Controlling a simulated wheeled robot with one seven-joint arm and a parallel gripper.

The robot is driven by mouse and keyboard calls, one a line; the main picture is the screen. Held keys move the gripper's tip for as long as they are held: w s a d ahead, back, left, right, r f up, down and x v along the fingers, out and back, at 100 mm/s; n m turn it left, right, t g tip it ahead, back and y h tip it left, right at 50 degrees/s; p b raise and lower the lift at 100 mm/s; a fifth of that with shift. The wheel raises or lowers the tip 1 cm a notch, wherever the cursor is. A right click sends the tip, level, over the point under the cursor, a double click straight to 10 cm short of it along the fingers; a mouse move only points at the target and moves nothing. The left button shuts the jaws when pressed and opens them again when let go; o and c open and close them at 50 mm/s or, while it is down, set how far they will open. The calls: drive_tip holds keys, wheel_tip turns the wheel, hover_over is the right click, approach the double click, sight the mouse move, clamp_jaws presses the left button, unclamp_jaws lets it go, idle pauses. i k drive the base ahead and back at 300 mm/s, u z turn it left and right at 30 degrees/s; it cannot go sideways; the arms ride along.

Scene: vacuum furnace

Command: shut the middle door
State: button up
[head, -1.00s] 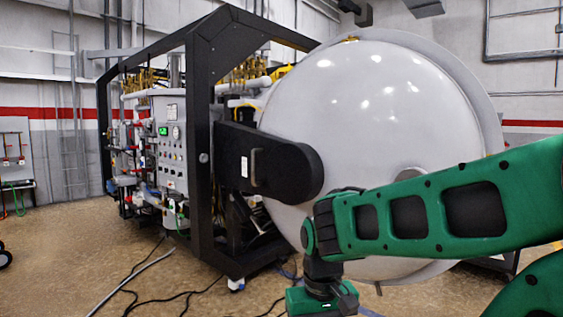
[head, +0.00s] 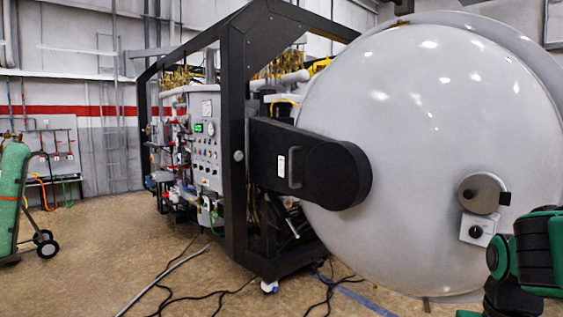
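The large white domed door (head: 430,130) of the vacuum furnace fills the right half of the head view. A round metal fitting (head: 481,193) and a small box with a black knob (head: 477,229) sit low on the dome. My green and black arm is at the lower right, in front of the door. My gripper is out of view.
The black furnace frame (head: 236,150) and control panel (head: 206,140) stand left of the door. Black cables (head: 190,297) and a grey hose (head: 160,281) lie on the floor. A green cylinder on a wheeled cart (head: 12,200) stands at far left.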

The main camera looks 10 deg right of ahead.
sight(379, 150)
drive_tip(key=z, duration=0.1)
drive_tip(key=i, duration=1)
drive_tip(key=u, duration=0.1)
